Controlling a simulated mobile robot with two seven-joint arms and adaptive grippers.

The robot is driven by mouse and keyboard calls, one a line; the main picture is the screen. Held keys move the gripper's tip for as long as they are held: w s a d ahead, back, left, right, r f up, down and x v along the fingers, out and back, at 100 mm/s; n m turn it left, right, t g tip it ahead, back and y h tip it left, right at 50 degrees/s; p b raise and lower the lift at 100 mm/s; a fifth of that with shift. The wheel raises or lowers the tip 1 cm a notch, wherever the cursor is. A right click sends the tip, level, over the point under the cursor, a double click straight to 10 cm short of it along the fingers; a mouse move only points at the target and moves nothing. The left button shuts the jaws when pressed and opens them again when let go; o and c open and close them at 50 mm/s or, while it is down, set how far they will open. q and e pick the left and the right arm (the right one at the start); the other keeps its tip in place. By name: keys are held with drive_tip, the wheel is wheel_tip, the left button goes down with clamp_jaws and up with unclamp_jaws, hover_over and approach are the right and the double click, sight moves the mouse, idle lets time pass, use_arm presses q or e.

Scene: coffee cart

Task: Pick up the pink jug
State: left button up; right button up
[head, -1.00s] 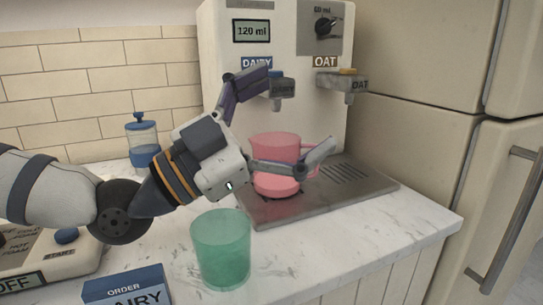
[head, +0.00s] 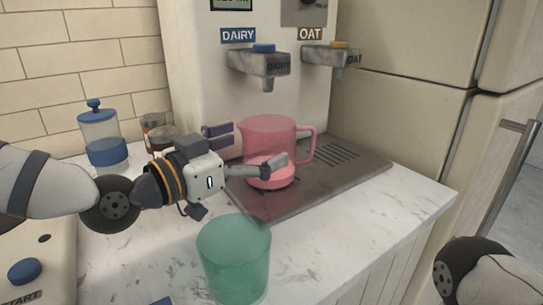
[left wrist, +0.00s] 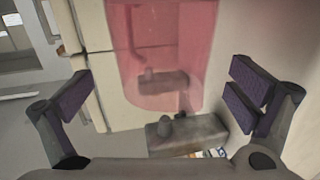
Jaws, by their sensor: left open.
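The pink jug (head: 270,141) is see-through and stands upright on the drip tray (head: 345,184) of the milk dispenser, its handle toward the right. My left gripper (head: 250,150) is open at the jug's left side, with one finger in front of the jug and the other at its left, toward the back. In the left wrist view the jug (left wrist: 158,60) shows between the two spread fingers of the left gripper (left wrist: 160,100), toward the top of the picture. I cannot tell whether a finger touches it. Part of my right arm shows at the lower right; its gripper is out of view.
The dispenser's DAIRY spout (head: 262,62) and OAT spout (head: 335,57) hang above the tray. A green see-through cup (head: 233,262) stands on the counter in front. A blue-lidded jar (head: 101,135) and a small brown glass (head: 160,138) stand behind my left arm.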

sight(286, 129)
use_arm(q)
drive_tip(key=x, duration=0.5)
drive_tip(key=shift+w, duration=0.1)
drive_tip(key=shift+a, duration=0.15)
drive_tip(key=shift+c, duration=0.2)
drive_tip(key=c, duration=1.4)
drive_tip(key=shift+r, duration=0.1)
drive_tip(key=shift+c, duration=1.1)
drive_tip(key=shift+r, duration=0.1)
